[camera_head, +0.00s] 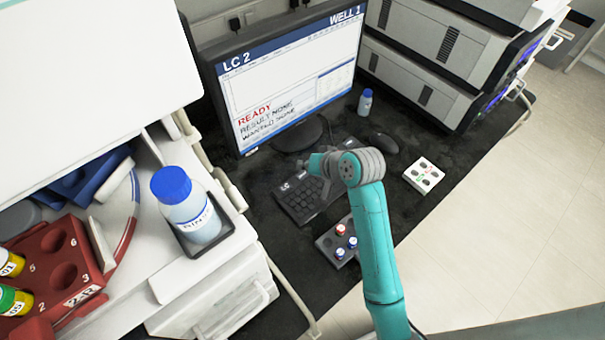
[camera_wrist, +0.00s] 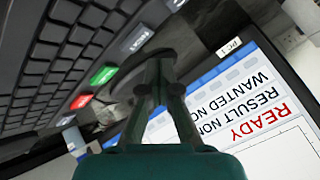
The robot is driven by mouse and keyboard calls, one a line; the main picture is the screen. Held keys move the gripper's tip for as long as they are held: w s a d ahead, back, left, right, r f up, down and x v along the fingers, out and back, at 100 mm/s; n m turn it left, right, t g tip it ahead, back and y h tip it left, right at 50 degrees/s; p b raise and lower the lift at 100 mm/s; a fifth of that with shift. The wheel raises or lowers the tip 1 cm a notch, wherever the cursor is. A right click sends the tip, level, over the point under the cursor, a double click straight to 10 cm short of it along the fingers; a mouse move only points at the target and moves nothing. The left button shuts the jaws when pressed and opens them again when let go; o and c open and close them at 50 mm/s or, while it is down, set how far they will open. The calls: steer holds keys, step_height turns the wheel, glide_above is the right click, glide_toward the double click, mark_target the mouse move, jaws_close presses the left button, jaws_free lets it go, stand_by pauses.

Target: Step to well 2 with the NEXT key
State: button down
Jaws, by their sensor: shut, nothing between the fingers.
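The keyboard (camera_head: 300,203) lies on the dark desk in front of the monitor (camera_head: 290,85). The monitor screen reads LC 2, WELL 1, READY, with result and wanted both NONE. In the wrist view, a row of larger keys runs along the keyboard's edge: a red key (camera_wrist: 81,101), a green key (camera_wrist: 104,76) and a pale key (camera_wrist: 137,40). I cannot read which is NEXT. My gripper (camera_head: 318,165) is shut and empty, above the far side of the keyboard. Its closed fingers (camera_wrist: 160,75) show beside the key row; contact cannot be told.
A mouse (camera_head: 383,143), a white button box (camera_head: 424,175) and a small vial (camera_head: 365,102) stand right of the keyboard. A dark rack (camera_head: 327,247) with capped vials is in front. A blue-capped bottle (camera_head: 190,205) and red rack (camera_head: 75,245) are at left.

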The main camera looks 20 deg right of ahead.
mark_target(305, 176)
steer(key=shift+f, duration=0.55)
stand_by(1.1)
steer(key=shift+f, duration=0.4)
steer(key=shift+f, duration=0.45)
stand_by(0.7)
steer(key=shift+r, duration=0.9)
steer(key=shift+r, duration=2.5)
stand_by(0.3)
